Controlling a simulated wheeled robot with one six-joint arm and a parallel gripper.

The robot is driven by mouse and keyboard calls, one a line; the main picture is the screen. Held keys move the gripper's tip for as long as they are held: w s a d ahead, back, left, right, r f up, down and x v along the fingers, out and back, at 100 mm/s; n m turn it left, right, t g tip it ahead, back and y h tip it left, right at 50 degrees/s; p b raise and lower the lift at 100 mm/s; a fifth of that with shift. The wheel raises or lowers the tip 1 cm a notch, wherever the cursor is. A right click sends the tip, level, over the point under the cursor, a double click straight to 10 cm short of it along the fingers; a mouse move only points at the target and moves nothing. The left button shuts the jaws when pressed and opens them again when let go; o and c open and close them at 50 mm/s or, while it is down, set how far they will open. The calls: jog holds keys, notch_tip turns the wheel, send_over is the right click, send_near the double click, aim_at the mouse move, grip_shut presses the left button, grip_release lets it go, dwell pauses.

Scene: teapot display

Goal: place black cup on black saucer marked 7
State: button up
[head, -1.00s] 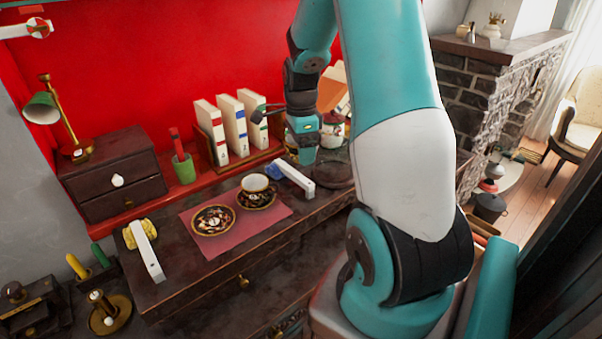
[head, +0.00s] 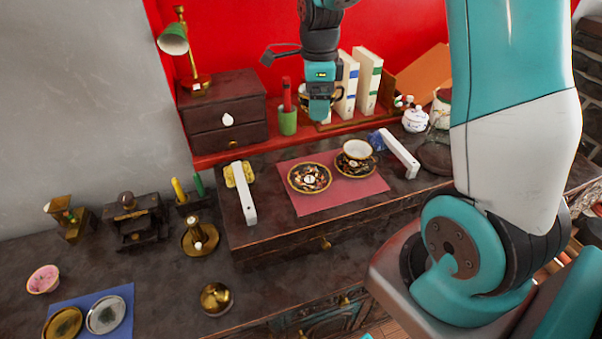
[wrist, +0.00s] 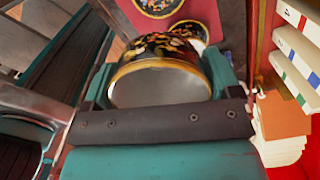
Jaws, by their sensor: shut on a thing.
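My gripper (head: 319,112) is shut on a black cup with a gold rim and floral pattern. The cup (wrist: 160,62) fills the middle of the wrist view between the fingers; in the head view it is mostly hidden behind my gripper. It is held in the air, above and behind the mat. A black and gold saucer (head: 322,186) lies empty on the red mat (head: 318,205); the mark at its centre is too small to read surely. A second black saucer (head: 352,173) beside it bears a white-lined black cup (head: 358,150).
White bars (head: 245,195) and (head: 402,156) flank the mat. The mat's front is clear.

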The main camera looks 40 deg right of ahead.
jog(key=p, duration=0.2)
send_over(310, 179)
notch_tip(310, 179, down, 15)
jog(key=shift+f, duration=0.1)
jog(key=shift+f+p, duration=0.35)
jog(key=shift+f, duration=2)
jog(key=shift+f, duration=0.1)
jog(key=o, duration=0.9)
jog(key=shift+c, duration=0.2)
notch_tip(310, 179, up, 12)
jog(key=b, duration=0.3)
jog(key=s+a+r+n+y, duration=0.1)
jog(key=s+a+r+n, duration=0.3)
jog(key=a+r+n, duration=0.4)
jog(key=s+a+r+n+y, duration=0.1)
jog(key=s+a+r+n, duration=0.3)
jog(key=s+a+n, duration=0.3)
jog(key=s+a+r+n+y, duration=0.2)
jog(key=s+a+r+n, duration=0.2)
jog(key=s+a+n, duration=0.3)
jog(key=shift+s+r+n, duration=0.15)
jog(key=shift+s+n, duration=2)
jog(key=shift+n, duration=2.85)
